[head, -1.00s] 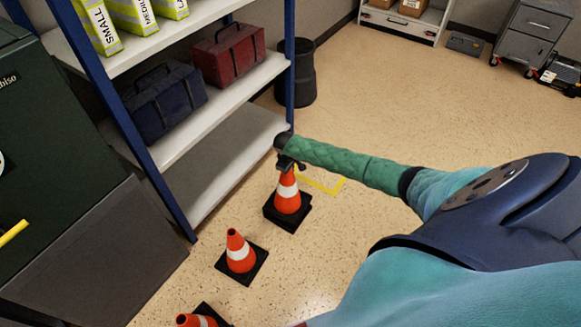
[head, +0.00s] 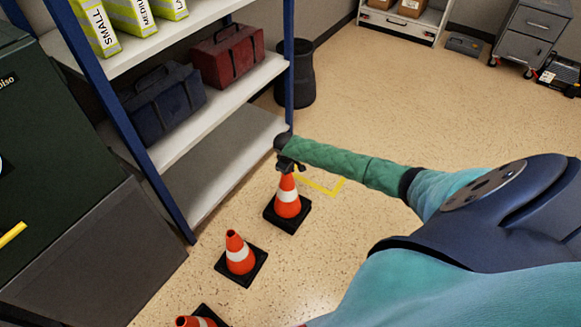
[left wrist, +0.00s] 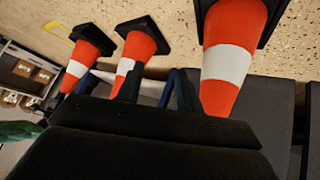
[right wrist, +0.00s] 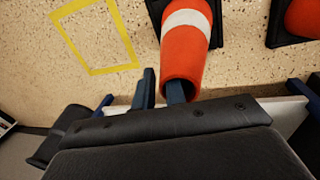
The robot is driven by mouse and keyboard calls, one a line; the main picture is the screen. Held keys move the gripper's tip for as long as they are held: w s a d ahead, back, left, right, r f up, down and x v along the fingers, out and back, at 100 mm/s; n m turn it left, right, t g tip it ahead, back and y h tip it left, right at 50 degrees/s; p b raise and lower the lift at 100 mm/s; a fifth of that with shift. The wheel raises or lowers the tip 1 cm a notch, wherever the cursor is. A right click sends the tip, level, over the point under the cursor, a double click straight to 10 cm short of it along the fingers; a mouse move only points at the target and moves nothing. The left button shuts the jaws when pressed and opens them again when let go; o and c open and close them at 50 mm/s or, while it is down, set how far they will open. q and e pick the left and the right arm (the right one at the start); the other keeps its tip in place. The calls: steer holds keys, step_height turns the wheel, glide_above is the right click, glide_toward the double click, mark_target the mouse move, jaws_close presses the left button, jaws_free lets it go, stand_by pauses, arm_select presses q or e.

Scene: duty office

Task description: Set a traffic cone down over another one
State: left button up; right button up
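Three orange cone shapes with white bands and black square bases show on the floor in the head view. The far cone (head: 287,208) stands upright under my right gripper (head: 287,165); its base looks thick, as if two bases lie together, but I cannot be sure. In the right wrist view, my right gripper (right wrist: 162,90) has its fingers close together at the top edge of that cone (right wrist: 187,55), one finger overlapping its rim. The middle cone (head: 239,256) and near cone (head: 195,321) stand apart. My left gripper (left wrist: 158,92) is open and empty, with cones beyond it.
A yellow floor outline (head: 335,189) lies empty beside the far cone. A shelf unit (head: 220,158) with blue and red bags stands close on the left. A dark bin (head: 300,75) is behind it. Open floor (head: 420,95) lies beyond my right arm.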

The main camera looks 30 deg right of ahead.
step_height(320, 180, up, 8)
steer(key=a+p, duration=0.1)
steer(key=shift+s+f, duration=0.25)
steer(key=shift+s, duration=0.05)
stand_by(0.6)
